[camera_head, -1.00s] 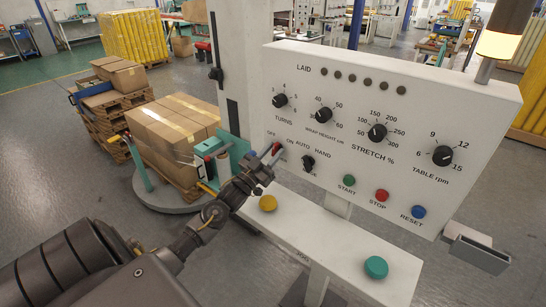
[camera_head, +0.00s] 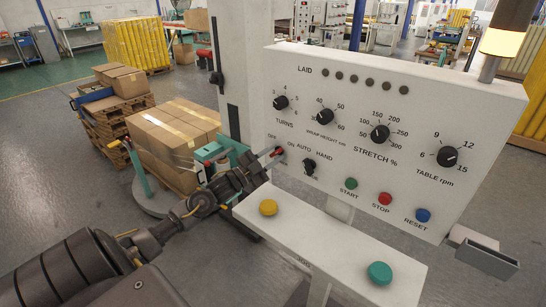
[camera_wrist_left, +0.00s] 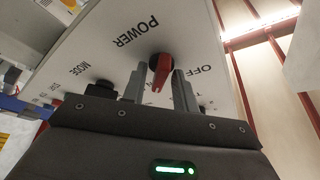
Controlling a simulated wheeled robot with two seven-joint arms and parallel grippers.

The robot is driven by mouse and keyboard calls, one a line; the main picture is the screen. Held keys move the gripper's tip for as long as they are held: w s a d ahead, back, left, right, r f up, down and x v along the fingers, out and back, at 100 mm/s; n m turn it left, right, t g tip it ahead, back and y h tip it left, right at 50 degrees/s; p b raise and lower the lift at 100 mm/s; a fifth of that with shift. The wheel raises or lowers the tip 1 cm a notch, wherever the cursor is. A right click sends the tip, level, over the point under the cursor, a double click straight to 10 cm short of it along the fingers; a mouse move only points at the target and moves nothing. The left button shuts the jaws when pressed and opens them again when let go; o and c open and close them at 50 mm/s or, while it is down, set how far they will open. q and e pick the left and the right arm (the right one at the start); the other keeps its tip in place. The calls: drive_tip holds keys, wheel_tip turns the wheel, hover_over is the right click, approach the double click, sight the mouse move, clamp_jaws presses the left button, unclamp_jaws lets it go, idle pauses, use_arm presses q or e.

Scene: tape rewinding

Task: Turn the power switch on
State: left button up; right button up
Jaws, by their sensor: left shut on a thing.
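The power switch is a red rotary knob (camera_head: 279,151) on the left side of the white control panel (camera_head: 470,100), near the OFF and ON labels. In the left wrist view the red knob (camera_wrist_left: 160,66) sits between the two grey fingers, below the upside-down word POWER, with its narrow end pointing down in the picture. OFF shows to its right; the ON label is hidden there. My left gripper (camera_head: 273,155) is shut on the knob; it also shows in the left wrist view (camera_wrist_left: 158,84). My right gripper is not in view.
The black AUTO/HAND mode knob (camera_head: 309,166) is close right of the power switch. Below are a yellow button (camera_head: 268,208) and a green button (camera_head: 379,273) on a white shelf. START, STOP and RESET buttons line the panel. A wrapped carton stack (camera_head: 178,130) stands behind the arm.

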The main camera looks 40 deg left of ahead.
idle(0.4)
use_arm(q)
drive_tip(key=o, duration=0.6)
drive_tip(key=b+v, duration=0.3)
drive_tip(key=v, duration=0.8)
drive_tip(key=shift+w, duration=0.1)
